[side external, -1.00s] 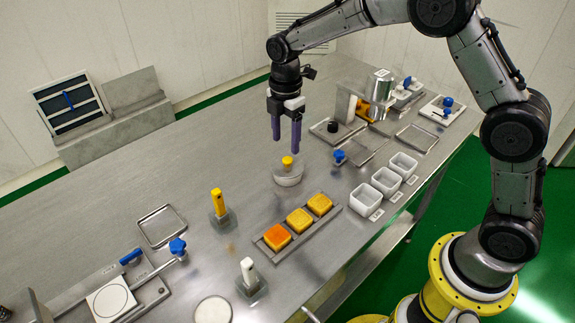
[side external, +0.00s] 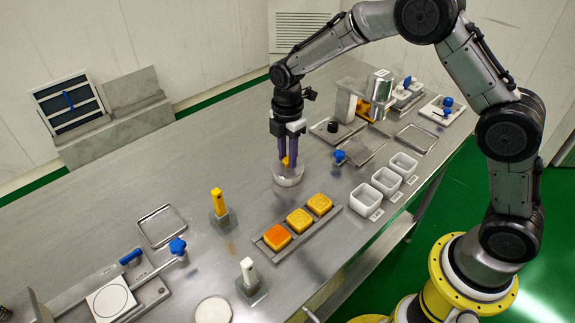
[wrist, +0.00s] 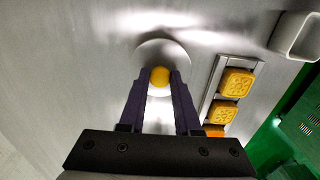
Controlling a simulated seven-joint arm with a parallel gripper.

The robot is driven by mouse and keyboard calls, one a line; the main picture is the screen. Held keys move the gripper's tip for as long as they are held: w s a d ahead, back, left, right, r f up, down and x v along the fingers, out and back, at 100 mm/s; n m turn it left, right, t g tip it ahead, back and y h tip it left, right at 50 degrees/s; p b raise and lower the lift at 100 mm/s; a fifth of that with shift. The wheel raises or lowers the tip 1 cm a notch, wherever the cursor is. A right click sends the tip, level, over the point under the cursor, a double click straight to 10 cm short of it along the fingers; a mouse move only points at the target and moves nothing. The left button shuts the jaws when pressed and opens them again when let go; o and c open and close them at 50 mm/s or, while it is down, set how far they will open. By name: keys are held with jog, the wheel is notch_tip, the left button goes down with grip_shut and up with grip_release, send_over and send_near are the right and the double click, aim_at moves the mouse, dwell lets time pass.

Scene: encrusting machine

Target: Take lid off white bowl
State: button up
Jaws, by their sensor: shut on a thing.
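The white bowl (side external: 287,180) stands on the steel table, left of the row of white containers. Its lid (wrist: 164,54) shows in the wrist view as a pale round disc with a yellow knob (wrist: 159,77) at its centre. My gripper (side external: 288,161) is above the bowl, pointing down, with its purple fingers shut on the yellow knob. The fingers also show on either side of the knob in the wrist view (wrist: 160,80). The lid appears to be at the bowl; I cannot tell whether there is a gap between them.
A tray (side external: 262,244) with orange and yellow moulded blocks lies in front of the bowl. White square containers (side external: 385,181) stand to the right. A yellow-handled tool (side external: 217,203) stands to the left. The table behind and left of the bowl is clear.

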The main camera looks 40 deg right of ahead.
grip_shut()
